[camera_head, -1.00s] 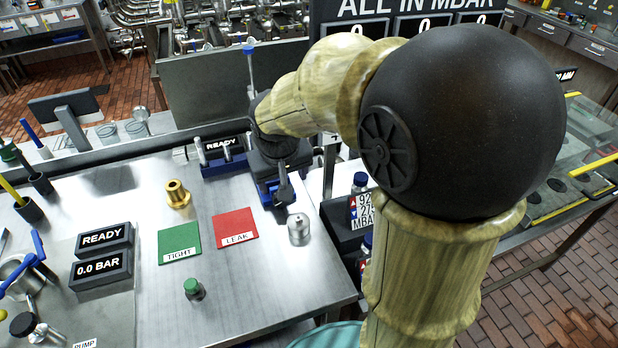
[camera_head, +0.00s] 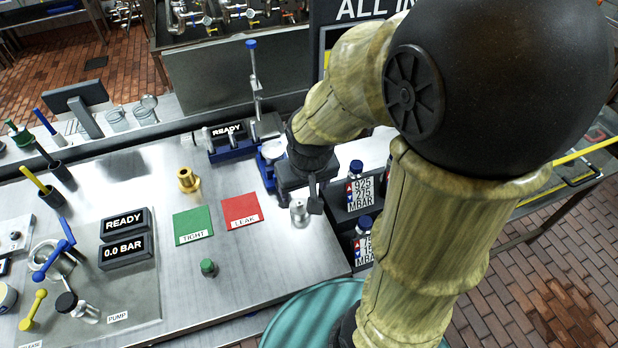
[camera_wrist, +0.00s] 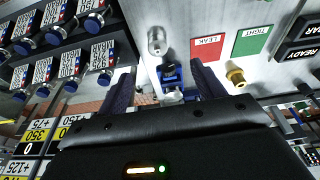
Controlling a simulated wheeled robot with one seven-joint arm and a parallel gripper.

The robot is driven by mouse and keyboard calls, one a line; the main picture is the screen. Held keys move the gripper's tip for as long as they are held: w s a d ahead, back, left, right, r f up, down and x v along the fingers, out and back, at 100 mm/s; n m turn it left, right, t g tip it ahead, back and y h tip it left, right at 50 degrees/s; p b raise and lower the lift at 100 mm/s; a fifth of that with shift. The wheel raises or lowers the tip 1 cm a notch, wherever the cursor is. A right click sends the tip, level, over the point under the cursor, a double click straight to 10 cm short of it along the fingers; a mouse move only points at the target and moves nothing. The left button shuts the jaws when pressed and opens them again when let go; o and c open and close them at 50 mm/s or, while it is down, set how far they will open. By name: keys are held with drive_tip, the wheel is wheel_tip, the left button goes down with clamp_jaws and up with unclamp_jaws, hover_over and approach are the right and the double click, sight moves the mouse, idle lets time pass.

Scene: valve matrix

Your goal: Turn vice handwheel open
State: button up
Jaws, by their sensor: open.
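The blue vice (camera_head: 268,165) stands on the steel bench's back right, partly hidden behind my gripper (camera_head: 314,196). The vice's blue body also shows in the wrist view (camera_wrist: 172,74), with a small pale metal part at its lower end. I cannot clearly make out the handwheel. My gripper is open, with its two dark fingers on either side of the vice in the wrist view (camera_wrist: 164,88). It appears empty; whether a finger touches the vice cannot be told. In the head view the fingers hang right of the vice, close to a steel fitting (camera_head: 299,213).
Red LEAK (camera_head: 241,210) and green TIGHT (camera_head: 193,224) pads lie left of the fitting. A brass fitting (camera_head: 187,180) and a green-capped part (camera_head: 208,268) stand nearby. Labelled blue-capped bottles (camera_head: 357,188) stand right of the bench. A READY block (camera_head: 229,142) stands behind.

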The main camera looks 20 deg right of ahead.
drive_tip(key=shift+s+d+r+p, duration=0.1)
drive_tip(key=shift+s+r+p, duration=0.15)
drive_tip(key=shift+s+p, duration=0.2)
drive_tip(key=shift+s+d+r+p, duration=0.1)
drive_tip(key=shift+s+r+p, duration=0.2)
drive_tip(key=shift+s, duration=0.2)
